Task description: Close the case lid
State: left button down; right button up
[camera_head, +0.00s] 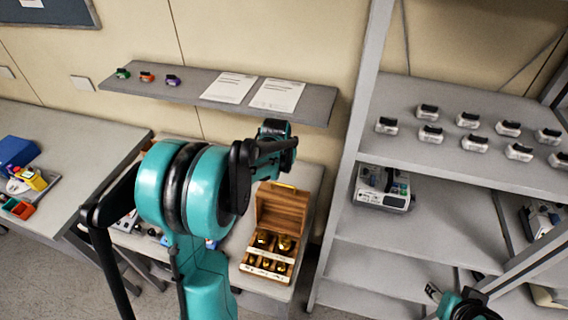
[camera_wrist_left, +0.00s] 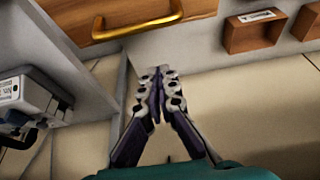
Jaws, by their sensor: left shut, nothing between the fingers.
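The wooden case (camera_head: 271,262) stands open on the table, with brass weights in its lower part. Its lid (camera_head: 283,207) stands up at the back, with a brass handle (camera_head: 284,185) on its top edge. In the left wrist view the handle (camera_wrist_left: 137,27) shows close up on the wood at the top. My left gripper (camera_wrist_left: 159,76) is shut and empty, just short of the handle in that picture; whether it touches the lid is unclear. In the head view my left wrist hides the fingers. Part of my right gripper (camera_head: 436,292) shows at the lower right; its jaws are unclear.
A wall shelf (camera_head: 315,102) with papers and small coloured clips is above the case. A grey rack (camera_head: 435,235) with several white devices stands to the right. A side table (camera_head: 75,135) with coloured bins is at left. The left wrist view shows small wooden blocks (camera_wrist_left: 253,31).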

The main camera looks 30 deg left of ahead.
aim_at(282, 188)
pick_arm(q)
jog(key=s, duration=0.2)
jog(key=s+d, duration=0.1)
jog(key=s, duration=0.1)
jog(key=shift+f, duration=0.1)
jog(key=shift+a+f, duration=0.1)
jog(key=shift+s, duration=0.1)
